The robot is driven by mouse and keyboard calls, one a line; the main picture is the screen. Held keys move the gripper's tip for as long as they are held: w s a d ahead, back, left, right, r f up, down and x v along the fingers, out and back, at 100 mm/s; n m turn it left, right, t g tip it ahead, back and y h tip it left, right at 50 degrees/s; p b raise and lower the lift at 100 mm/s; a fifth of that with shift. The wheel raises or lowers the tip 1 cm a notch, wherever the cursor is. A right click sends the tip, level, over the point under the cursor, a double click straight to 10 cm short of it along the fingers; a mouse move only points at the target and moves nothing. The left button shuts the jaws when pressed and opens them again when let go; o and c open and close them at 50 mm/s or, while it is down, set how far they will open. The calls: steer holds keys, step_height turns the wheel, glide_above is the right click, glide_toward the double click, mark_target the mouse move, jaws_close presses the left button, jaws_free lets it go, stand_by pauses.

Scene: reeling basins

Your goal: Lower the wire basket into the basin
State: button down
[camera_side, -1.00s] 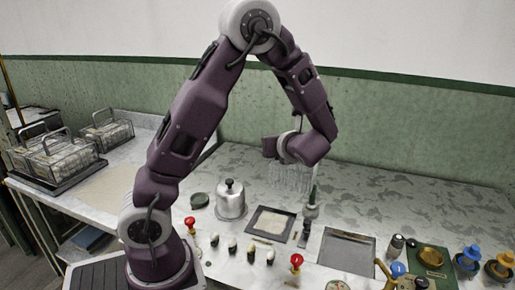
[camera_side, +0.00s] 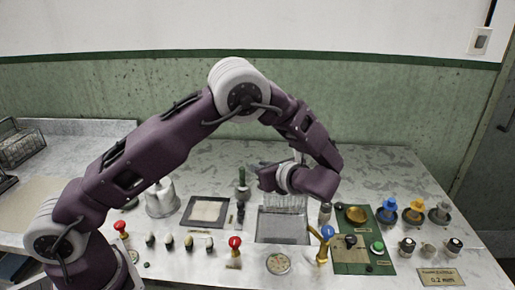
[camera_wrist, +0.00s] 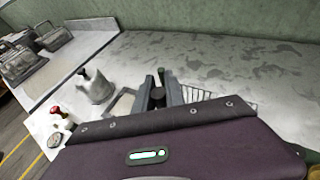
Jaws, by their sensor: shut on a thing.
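My gripper (camera_side: 286,190) is shut on the wire basket (camera_side: 286,203), which hangs below it in the side view. The basket is an open mesh of thin wire. It hangs over the back part of a grey rectangular basin (camera_side: 283,234) sunk in the counter. I cannot tell whether its bottom is inside the rim. In the wrist view the two dark fingers (camera_wrist: 158,90) are close together, and part of the basket's wire (camera_wrist: 243,103) shows to their right. My wrist hides the rest of the basket and the basin there.
A square basin with pale contents (camera_side: 207,211) and a metal pot (camera_side: 161,198) stand left. A blue-topped brass tap (camera_side: 325,240), a green panel (camera_side: 362,257) and several knobs line the front and right. The counter behind is clear.

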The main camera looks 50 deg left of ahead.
step_height(320, 180, down, 14)
steer(key=shift+f, duration=0.25)
stand_by(0.5)
steer(key=shift+f, duration=0.1)
stand_by(0.5)
steer(key=shift+f, duration=0.4)
steer(key=c, duration=0.8)
jaws_free()
steer(key=shift+c, duration=0.2)
step_height(320, 180, up, 7)
